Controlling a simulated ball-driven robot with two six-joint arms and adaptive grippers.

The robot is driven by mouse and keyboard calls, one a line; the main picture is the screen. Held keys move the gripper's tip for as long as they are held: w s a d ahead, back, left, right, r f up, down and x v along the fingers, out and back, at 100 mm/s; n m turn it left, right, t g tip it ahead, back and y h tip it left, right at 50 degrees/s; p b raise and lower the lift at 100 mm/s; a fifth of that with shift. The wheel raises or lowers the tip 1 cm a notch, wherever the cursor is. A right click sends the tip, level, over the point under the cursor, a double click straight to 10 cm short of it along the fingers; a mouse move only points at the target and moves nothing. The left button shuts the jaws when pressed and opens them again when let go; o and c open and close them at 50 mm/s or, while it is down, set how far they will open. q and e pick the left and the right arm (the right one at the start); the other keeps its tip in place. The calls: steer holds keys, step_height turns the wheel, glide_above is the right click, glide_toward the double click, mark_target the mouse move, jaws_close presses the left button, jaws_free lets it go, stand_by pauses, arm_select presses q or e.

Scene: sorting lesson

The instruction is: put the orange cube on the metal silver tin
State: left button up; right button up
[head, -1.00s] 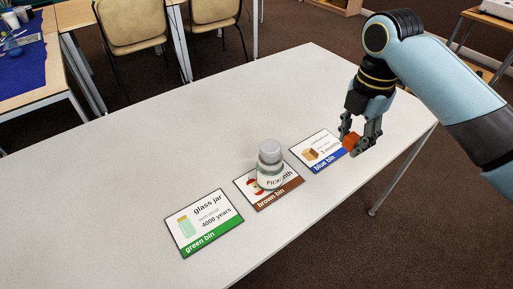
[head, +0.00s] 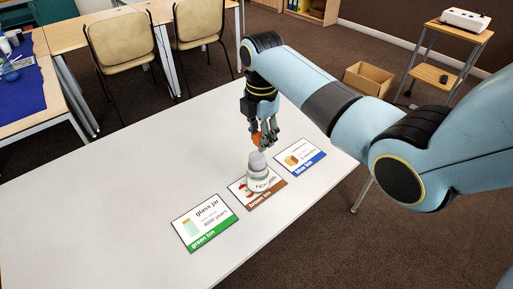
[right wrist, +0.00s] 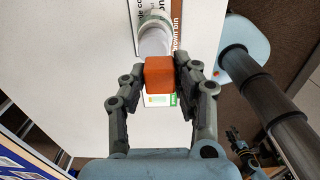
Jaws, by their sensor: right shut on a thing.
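An orange cube (head: 257,138) is held between the fingers of my right gripper (head: 264,139), which is shut on it. The cube also shows in the right wrist view (right wrist: 160,74), between both fingertips. A silver-grey tin (head: 258,178) with a pale label and a grey lid stands upright on the brown bin card (head: 267,201). In the head view the cube is just above and behind the tin's lid. In the right wrist view the tin (right wrist: 152,38) is partly hidden by the cube; I cannot tell if they touch.
A green bin card (head: 207,222) lies left of the tin and a blue bin card (head: 300,157) lies right of it on the white table (head: 110,205). The left part of the table is clear. Chairs and other tables stand behind.

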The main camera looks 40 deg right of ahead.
mark_target(257, 156)
steer(key=shift+w+a+f, duration=0.2)
steer(key=shift+w+f, duration=0.05)
steer(key=shift+w, duration=0.1)
steer(key=shift+f, duration=0.2)
step_height(257, 156, down, 3)
steer(key=shift+f, duration=0.2)
steer(key=shift+w+f, duration=0.1)
steer(key=shift+f, duration=0.1)
steer(key=o, duration=0.9)
arm_select(q)
steer(key=shift+w+d+f, duration=0.1)
steer(key=shift+w, duration=0.35)
arm_select(e)
steer(key=shift+r, duration=0.1)
arm_select(q)
steer(key=shift+r, duration=0.3)
arm_select(e)
step_height(257, 156, up, 12)
steer(key=shift+f, duration=0.1)
